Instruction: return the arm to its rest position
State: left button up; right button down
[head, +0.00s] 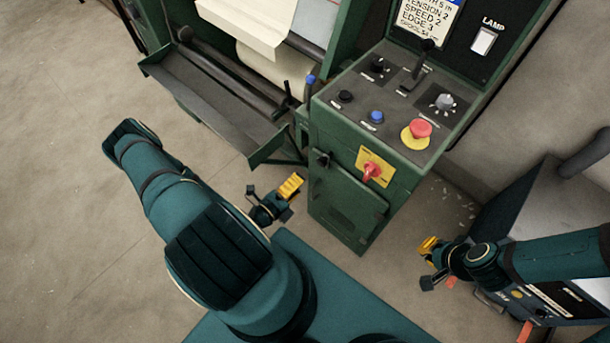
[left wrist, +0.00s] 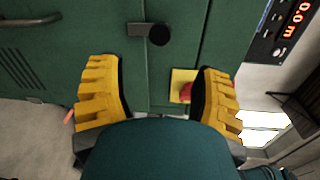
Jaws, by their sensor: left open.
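My left arm (head: 152,175) reaches out over the floor from the bottom of the head view and bends back down. Its left gripper (head: 287,190) hangs low, just left of the green control cabinet (head: 336,205). In the left wrist view my left gripper (left wrist: 160,100) has its two yellow fingers wide apart. Nothing is between them, and the green cabinet front lies beyond. My right arm (head: 555,258) comes in from the right edge. Its right gripper (head: 430,250) shows small yellow fingers to the right of the cabinet; its opening is unclear.
The cabinet top carries a red stop button (head: 420,128), knobs and a lever. A red switch (head: 372,170) sits on its front. A green machine with a trough (head: 215,105) and pale cloth (head: 250,22) stands at the back. The floor at left (head: 60,200) is clear.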

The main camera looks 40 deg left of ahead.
pick_arm(q)
jog(key=shift+s, duration=0.35)
dwell(0.3)
jog(key=s+d+r+m+g+h+b, duration=0.25)
jog(key=d+m+g+h, duration=0.55)
jog(key=d+m+h, duration=0.65)
jog(key=s+d+f+m+g+y, duration=0.1)
jog(key=s+d+m+g+y, duration=0.4)
jog(key=m+g, duration=0.8)
jog(key=w+a+m+t+y+b, duration=0.1)
jog(key=w+m+t+y, duration=0.5)
jog(key=m, duration=1.6)
jog(key=w+y+b, duration=0.1)
jog(key=w, duration=0.3)
jog(key=shift+w+a, duration=0.15)
jog(key=shift+w, duration=0.15)
jog(key=shift+f, duration=0.1)
